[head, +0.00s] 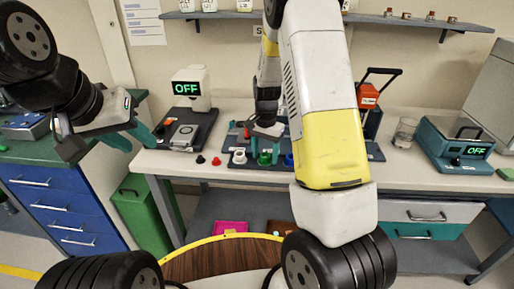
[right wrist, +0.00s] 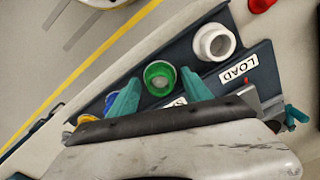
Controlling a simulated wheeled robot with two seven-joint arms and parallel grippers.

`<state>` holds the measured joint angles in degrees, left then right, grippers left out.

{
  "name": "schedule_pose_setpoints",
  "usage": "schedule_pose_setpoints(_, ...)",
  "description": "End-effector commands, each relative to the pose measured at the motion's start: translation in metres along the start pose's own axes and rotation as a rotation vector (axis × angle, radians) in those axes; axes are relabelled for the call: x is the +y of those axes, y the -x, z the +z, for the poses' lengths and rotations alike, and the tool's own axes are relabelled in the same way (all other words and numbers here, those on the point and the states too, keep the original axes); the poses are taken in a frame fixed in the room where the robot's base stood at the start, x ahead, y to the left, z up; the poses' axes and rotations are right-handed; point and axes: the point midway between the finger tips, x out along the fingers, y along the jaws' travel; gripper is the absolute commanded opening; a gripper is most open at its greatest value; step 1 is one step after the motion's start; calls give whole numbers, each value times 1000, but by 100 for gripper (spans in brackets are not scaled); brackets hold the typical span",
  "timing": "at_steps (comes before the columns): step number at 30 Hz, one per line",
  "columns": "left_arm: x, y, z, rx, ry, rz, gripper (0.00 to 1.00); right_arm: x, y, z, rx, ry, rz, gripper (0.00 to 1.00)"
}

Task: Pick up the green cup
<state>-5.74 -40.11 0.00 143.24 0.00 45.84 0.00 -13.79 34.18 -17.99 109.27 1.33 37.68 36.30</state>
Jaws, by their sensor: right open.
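The green cup (head: 264,158) stands on the dark rack on the bench in the head view, between a white cup (head: 239,157) and a blue one (head: 289,159). In the right wrist view the green cup (right wrist: 160,78) shows its open top, between the two teal fingers of my right gripper (right wrist: 159,75). That gripper is open, with a finger on either side of the cup; I cannot tell whether they touch it. In the head view my right gripper (head: 265,139) is just behind the cups. My left gripper (head: 130,139) is open and empty at the left, away from the cup.
The white cup (right wrist: 213,42) stands close to the right finger, near a LOAD label (right wrist: 239,68).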

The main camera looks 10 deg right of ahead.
Motion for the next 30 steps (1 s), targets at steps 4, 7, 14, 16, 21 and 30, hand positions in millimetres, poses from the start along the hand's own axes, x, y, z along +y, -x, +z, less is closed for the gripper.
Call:
schedule_pose_setpoints(4,0,0,0,0,0,0,36,0,0,0,0,0,0,56)
schedule_pose_setpoints(7,0,0,0,0,0,0,36,0,0,0,0,0,0,36)
schedule_pose_setpoints(14,0,0,0,0,0,0,36,0,1,0,0,0,0,0)
schedule_pose_setpoints(16,0,0,0,0,0,0,36,0,1,0,0,0,-1,0)
schedule_pose_setpoints(21,0,0,0,0,0,0,36,0,1,0,0,0,-1,0)
schedule_pose_setpoints(30,0,0,0,0,0,0,36,-1,23,0,2,1,-3,0)
